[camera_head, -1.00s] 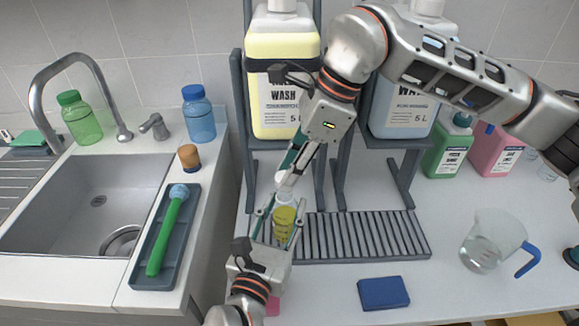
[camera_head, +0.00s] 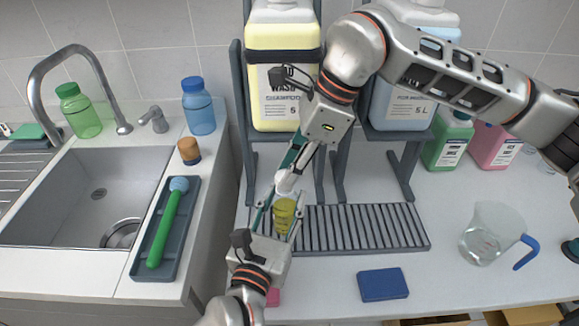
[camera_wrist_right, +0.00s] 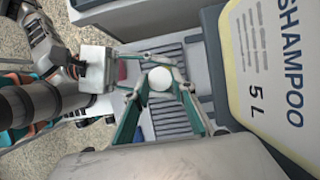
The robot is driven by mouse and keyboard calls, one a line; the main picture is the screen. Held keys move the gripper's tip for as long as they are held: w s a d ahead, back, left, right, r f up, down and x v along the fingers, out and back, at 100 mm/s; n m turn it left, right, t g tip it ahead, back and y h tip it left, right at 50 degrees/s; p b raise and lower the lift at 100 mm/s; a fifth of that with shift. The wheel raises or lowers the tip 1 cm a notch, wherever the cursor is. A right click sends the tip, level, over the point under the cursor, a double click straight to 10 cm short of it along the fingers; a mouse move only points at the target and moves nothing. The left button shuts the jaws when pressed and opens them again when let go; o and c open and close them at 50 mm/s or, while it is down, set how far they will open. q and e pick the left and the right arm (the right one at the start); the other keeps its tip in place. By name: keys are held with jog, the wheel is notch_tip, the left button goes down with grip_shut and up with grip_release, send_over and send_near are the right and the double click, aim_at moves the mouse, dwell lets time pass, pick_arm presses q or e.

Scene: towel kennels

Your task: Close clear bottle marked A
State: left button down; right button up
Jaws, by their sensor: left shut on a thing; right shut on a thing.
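A clear bottle (camera_head: 284,214) with yellow liquid stands upright over the near left end of the slatted rack. My left gripper (camera_head: 279,216) is shut around its body from the front. A white cap (camera_head: 285,183) sits at the bottle's mouth, with no gap showing; whether it is threaded on, I cannot tell. My right gripper (camera_head: 288,178) comes down from above and is shut on the cap. In the right wrist view the round white cap (camera_wrist_right: 160,78) lies between the green fingers and hides the bottle below. No letter A is readable on the bottle.
The slatted rack (camera_head: 365,228) lies on the counter. A yellow jug (camera_head: 284,85) stands on a dark stand close behind my right gripper. A blue block (camera_head: 383,285) and a clear pitcher (camera_head: 485,240) are to the right. The sink (camera_head: 85,195) is at left.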

jog(key=shift+f, duration=0.6)
dwell(0.3)
